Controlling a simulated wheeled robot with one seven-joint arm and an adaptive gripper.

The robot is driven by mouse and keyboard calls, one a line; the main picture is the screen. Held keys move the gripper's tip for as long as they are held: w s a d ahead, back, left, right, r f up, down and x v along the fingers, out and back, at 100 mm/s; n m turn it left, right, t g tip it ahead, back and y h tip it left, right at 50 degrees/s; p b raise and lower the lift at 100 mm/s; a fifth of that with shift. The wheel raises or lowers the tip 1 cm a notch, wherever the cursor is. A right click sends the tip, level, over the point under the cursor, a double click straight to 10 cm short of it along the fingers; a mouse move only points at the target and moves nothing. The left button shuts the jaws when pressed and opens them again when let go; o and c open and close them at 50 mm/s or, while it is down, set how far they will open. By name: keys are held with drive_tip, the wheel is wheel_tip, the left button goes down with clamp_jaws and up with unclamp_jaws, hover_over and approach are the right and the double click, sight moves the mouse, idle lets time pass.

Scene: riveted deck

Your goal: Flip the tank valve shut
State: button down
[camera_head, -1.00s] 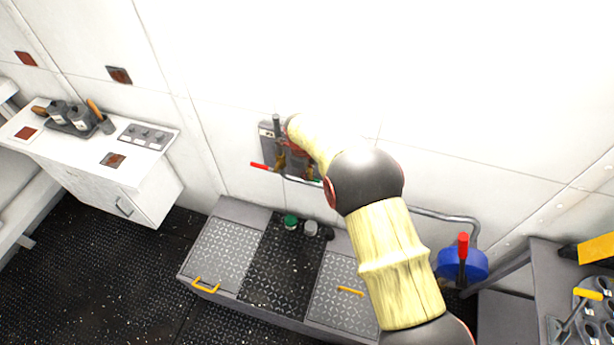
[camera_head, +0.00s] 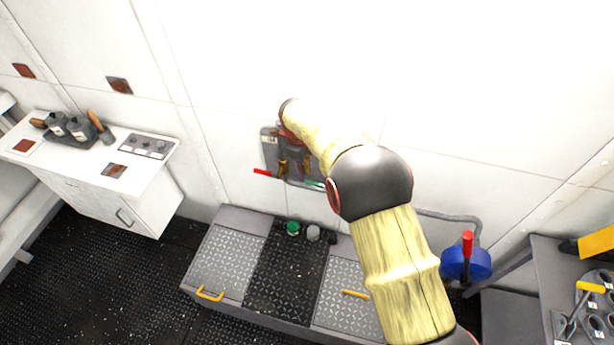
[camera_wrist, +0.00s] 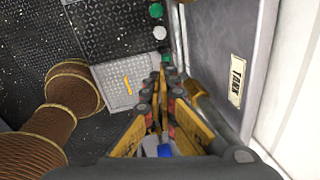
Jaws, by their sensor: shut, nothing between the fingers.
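A grey wall panel (camera_head: 268,138) carries a red-handled lever (camera_head: 262,172) on its left and a green-handled lever (camera_head: 314,184) on its right. My gripper (camera_head: 283,172) is in front of the panel's lower part, between the two handles. Its fingers (camera_wrist: 160,78) are closed together and empty. My arm hides the panel's right side, so I cannot tell whether they touch a lever.
Below the panel stands a low grey bench (camera_head: 222,262) with yellow handles and green and white caps (camera_head: 293,228). A blue round fitting (camera_head: 467,263) with a red lever is on the right. A white cabinet (camera_head: 95,170) stands left.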

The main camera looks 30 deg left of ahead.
drive_tip(key=a+r, duration=0.1)
drive_tip(key=s+a+r, duration=0.2)
drive_tip(key=r, duration=0.1)
drive_tip(key=shift+s+a, duration=0.1)
drive_tip(key=shift+a, duration=0.15)
idle(0.4)
